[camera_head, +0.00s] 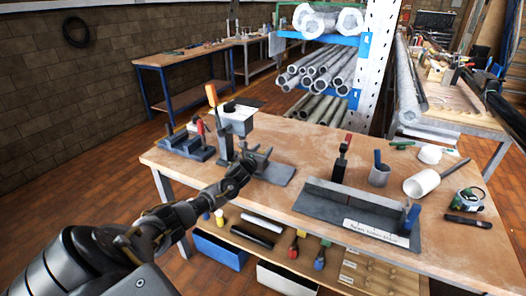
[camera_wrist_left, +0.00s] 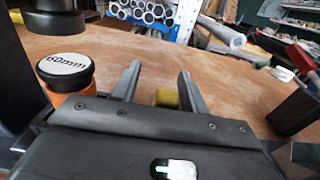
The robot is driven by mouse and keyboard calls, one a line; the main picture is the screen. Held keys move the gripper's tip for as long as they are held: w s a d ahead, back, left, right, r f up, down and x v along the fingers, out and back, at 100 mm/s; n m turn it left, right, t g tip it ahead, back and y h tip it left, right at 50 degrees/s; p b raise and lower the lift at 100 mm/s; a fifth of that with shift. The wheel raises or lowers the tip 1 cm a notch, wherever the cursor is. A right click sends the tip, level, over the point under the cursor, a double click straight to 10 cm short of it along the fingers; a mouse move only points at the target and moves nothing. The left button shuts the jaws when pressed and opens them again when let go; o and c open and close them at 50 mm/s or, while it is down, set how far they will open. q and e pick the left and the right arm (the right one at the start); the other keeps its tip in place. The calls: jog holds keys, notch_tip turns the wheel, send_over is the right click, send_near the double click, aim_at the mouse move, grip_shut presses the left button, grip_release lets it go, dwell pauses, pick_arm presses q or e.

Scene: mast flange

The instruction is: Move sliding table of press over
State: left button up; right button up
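The press (camera_head: 226,131) stands on the wooden workbench, with a grey head and an orange-topped handle (camera_head: 211,95). Its grey sliding table and base (camera_head: 275,172) extend to the right of the column, partly behind my gripper. My left gripper (camera_head: 246,164) is at the front edge of this base; I cannot tell whether it touches it. In the left wrist view its two fingers (camera_wrist_left: 160,84) stand apart, with a small yellowish block (camera_wrist_left: 166,97) showing between them. A dark arm, seemingly my right one, enters at the right edge; its gripper is too unclear to read.
A grey bending fixture (camera_head: 350,208) fills the bench's right front. In the wrist view an orange, black-capped container (camera_wrist_left: 65,75) stands close left.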

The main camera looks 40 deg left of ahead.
pick_arm(q)
jog(key=shift+d, duration=0.15)
jog(key=shift+s+d, duration=0.1)
jog(key=b+v, duration=0.1)
jog(key=v, duration=0.9)
jog(key=shift+s, duration=0.25)
